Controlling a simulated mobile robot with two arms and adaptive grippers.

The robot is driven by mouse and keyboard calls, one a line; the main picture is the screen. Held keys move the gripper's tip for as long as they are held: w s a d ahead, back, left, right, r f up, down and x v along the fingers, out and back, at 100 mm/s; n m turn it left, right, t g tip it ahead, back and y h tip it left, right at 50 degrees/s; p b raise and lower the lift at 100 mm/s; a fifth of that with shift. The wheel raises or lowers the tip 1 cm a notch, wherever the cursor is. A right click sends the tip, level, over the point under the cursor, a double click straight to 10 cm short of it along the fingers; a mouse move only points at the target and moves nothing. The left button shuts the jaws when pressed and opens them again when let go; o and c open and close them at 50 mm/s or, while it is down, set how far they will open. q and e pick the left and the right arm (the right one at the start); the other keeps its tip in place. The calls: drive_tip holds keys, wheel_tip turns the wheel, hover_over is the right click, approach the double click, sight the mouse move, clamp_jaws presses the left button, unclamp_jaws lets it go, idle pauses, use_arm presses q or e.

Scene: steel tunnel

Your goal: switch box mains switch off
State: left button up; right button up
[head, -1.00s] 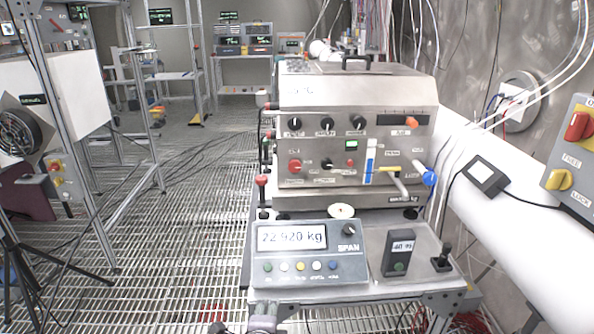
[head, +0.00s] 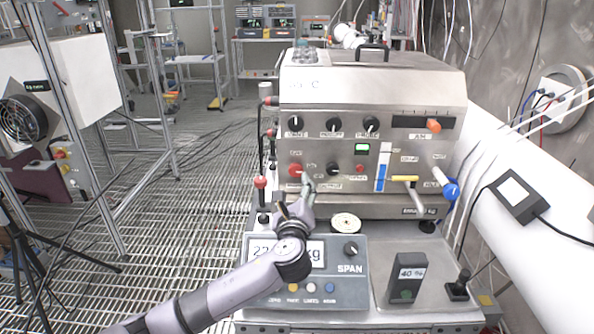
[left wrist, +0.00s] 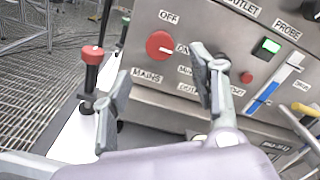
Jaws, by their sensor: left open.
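The mains switch is a round red knob (head: 295,170) on the front of the steel switch box (head: 345,205). In the left wrist view the red knob (left wrist: 159,45) has OFF lettered above it, ON to its right and MAINS below. A small white mark on the knob points towards ON. My left gripper (head: 302,190) is open just in front of the box, close to the knob. In the left wrist view its fingers (left wrist: 160,78) are spread, with the knob beyond and between them. I see no contact with the knob. My right gripper is not in view.
A red-topped lever (head: 260,184) stands left of the box, close to the left finger. A scale display (head: 350,265), a small 40 % unit (head: 407,278) and a joystick (head: 459,284) are in front. Black knobs, a yellow-handled lever and a blue valve share the panel.

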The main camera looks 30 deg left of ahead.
sight(296, 172)
use_arm(q)
drive_tip(key=x, duration=0.5)
drive_tip(key=shift+w+a+r, duration=0.1)
drive_tip(key=shift+w+a, duration=0.1)
drive_tip(key=shift+w, duration=0.15)
drive_tip(key=x, duration=0.3)
drive_tip(key=shift+w+a, duration=0.1)
drive_tip(key=shift+w, duration=0.15)
drive_tip(key=c, duration=1.2)
drive_tip(key=shift+o, duration=0.2)
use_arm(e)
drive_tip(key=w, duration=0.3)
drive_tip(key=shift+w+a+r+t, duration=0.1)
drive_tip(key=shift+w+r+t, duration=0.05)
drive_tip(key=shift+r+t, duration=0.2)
